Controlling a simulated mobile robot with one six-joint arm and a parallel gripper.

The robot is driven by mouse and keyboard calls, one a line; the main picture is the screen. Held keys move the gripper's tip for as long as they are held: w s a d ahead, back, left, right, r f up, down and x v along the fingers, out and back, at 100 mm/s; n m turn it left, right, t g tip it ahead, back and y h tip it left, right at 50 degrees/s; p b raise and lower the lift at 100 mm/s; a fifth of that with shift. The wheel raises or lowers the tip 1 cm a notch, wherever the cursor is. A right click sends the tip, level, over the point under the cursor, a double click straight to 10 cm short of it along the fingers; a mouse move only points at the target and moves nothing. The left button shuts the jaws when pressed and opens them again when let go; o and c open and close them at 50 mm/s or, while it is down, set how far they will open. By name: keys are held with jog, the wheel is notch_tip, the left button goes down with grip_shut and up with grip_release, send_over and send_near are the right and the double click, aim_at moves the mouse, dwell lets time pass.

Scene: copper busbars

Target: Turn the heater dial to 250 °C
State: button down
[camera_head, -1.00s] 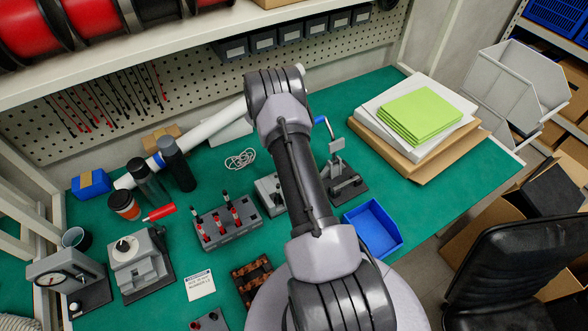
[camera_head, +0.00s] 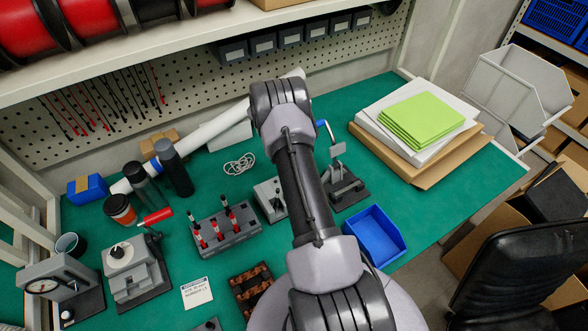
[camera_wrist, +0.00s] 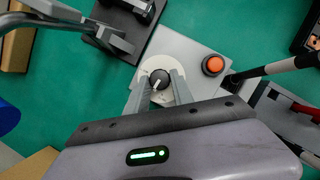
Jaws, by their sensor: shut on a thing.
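The heater (camera_wrist: 187,50) is a pale grey box with a round white dial plate and an orange button (camera_wrist: 213,65) in the wrist view. The black dial knob (camera_wrist: 159,79) carries a white pointer mark. My gripper (camera_wrist: 160,84) has its two grey fingers on either side of the knob and is shut on it. The scale figures around the knob are too small to read. In the head view the heater (camera_head: 268,197) shows partly, left of my arm; my gripper and the dial are hidden there.
A blue tray (camera_head: 375,236) lies beside my arm. A white cable coil (camera_head: 240,163) lies behind on the green bench.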

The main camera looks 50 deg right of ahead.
jog(key=c, duration=1.1)
grip_release()
jog(key=shift+s, duration=0.1)
jog(key=p+v, duration=0.3)
jog(key=v, duration=1.4)
jog(key=shift+r, duration=0.2)
